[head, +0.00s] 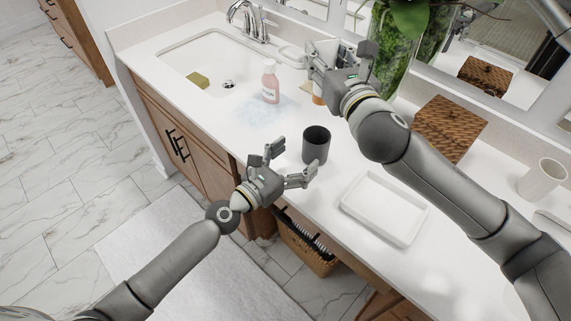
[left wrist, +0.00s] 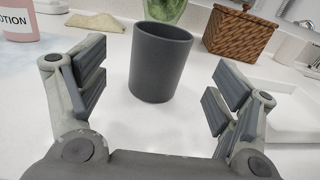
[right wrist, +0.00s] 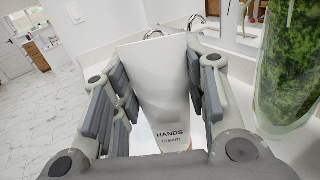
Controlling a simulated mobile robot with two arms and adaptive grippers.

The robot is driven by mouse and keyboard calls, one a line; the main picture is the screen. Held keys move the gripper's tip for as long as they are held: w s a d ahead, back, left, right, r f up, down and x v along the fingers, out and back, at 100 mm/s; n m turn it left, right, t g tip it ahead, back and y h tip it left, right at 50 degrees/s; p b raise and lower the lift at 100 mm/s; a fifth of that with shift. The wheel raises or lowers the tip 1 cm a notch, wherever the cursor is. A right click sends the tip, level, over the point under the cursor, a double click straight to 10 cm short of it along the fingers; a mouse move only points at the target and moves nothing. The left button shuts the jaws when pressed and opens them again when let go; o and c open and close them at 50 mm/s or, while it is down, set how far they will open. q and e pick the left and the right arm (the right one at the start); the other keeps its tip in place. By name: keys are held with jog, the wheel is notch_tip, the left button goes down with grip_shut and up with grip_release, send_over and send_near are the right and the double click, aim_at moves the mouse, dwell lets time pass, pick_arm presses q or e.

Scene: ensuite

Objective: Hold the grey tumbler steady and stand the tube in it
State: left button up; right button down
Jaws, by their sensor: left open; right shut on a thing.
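The grey tumbler (head: 316,145) stands upright and empty-looking on the white counter. It also shows in the left wrist view (left wrist: 160,62). My left gripper (head: 292,163) is open, its fingers to either side of the tumbler and a little short of it, with gaps on both sides. My right gripper (head: 335,62) is shut on the white tube (right wrist: 162,85), which is marked HANDS cream and has an orange-brown lower end. The tube's lower end (head: 318,97) points down beneath the right gripper, behind the tumbler. Its upper part is largely hidden by the gripper in the head view.
A pink lotion bottle (head: 270,82) stands near the sink (head: 215,55). A white tray (head: 383,208) lies right of the tumbler. A wicker box (head: 450,128), a cream cup (head: 541,178) and a green plant vase (right wrist: 290,70) stand further back.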

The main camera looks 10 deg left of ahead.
aim_at(324, 135)
pick_arm(q)
jog(key=x, duration=0.8)
jog(key=shift+s, duration=0.1)
jog(key=c, duration=1.2)
pick_arm(e)
notch_tip(324, 135, down, 12)
jog(key=shift+f, duration=0.2)
dwell(0.5)
jog(key=c, duration=0.8)
grip_release()
jog(key=shift+o, duration=0.2)
jog(key=v, duration=1.2)
